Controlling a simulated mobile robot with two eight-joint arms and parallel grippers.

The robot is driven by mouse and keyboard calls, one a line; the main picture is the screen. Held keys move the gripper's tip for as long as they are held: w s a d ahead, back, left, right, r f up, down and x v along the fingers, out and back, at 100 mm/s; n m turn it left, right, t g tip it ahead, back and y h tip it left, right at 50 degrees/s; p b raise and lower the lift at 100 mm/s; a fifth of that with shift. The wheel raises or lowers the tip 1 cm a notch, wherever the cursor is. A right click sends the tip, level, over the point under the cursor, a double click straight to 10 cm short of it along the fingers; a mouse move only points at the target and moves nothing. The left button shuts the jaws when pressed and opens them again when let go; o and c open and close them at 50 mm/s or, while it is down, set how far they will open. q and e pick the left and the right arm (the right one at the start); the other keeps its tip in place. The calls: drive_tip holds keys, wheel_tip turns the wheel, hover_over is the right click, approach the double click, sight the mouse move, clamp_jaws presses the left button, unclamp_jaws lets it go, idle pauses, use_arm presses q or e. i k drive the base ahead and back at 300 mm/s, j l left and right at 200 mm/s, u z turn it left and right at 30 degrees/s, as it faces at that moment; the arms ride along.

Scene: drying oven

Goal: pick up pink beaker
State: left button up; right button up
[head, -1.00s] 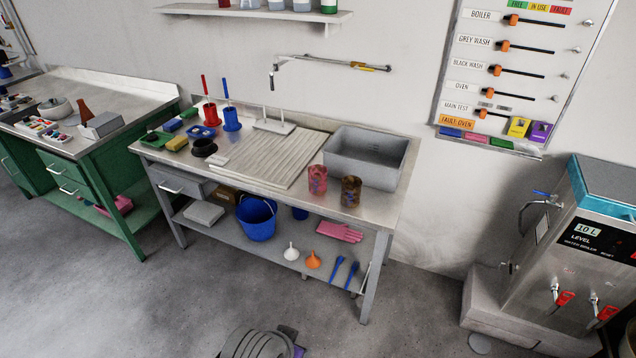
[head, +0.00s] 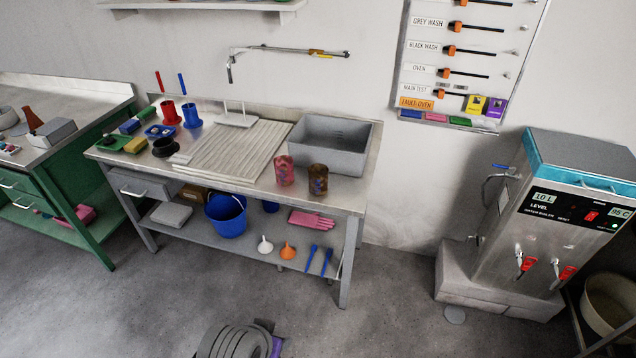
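The pink beaker (head: 284,170) stands upright on the front edge area of the metal sink bench (head: 340,197), with a bluish mark on its side. A brown beaker (head: 318,179) stands just to its right, close beside it. The grey sink basin (head: 333,146) is right behind both. Neither of my grippers shows in the head view.
A ribbed draining board (head: 232,150) lies left of the pink beaker. A water boiler (head: 560,215) stands on the right. A coiled grey hose-like object (head: 235,342) lies on the floor at the bottom. The floor in front of the bench is mostly clear.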

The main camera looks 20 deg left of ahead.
sight(284, 164)
drive_tip(key=i+j, duration=0.2)
drive_tip(key=j, duration=0.2)
drive_tip(key=i+j, duration=0.15)
drive_tip(key=j, duration=0.25)
drive_tip(key=i+j, duration=0.2)
drive_tip(key=j, duration=0.2)
drive_tip(key=i+j, duration=0.2)
drive_tip(key=j, duration=0.2)
drive_tip(key=i+j, duration=0.15)
drive_tip(key=j, duration=0.25)
drive_tip(key=i+j, duration=0.2)
drive_tip(key=j, duration=0.2)
drive_tip(key=i+j, duration=0.8)
drive_tip(key=j+z, duration=0.15)
drive_tip(key=z, duration=1.35)
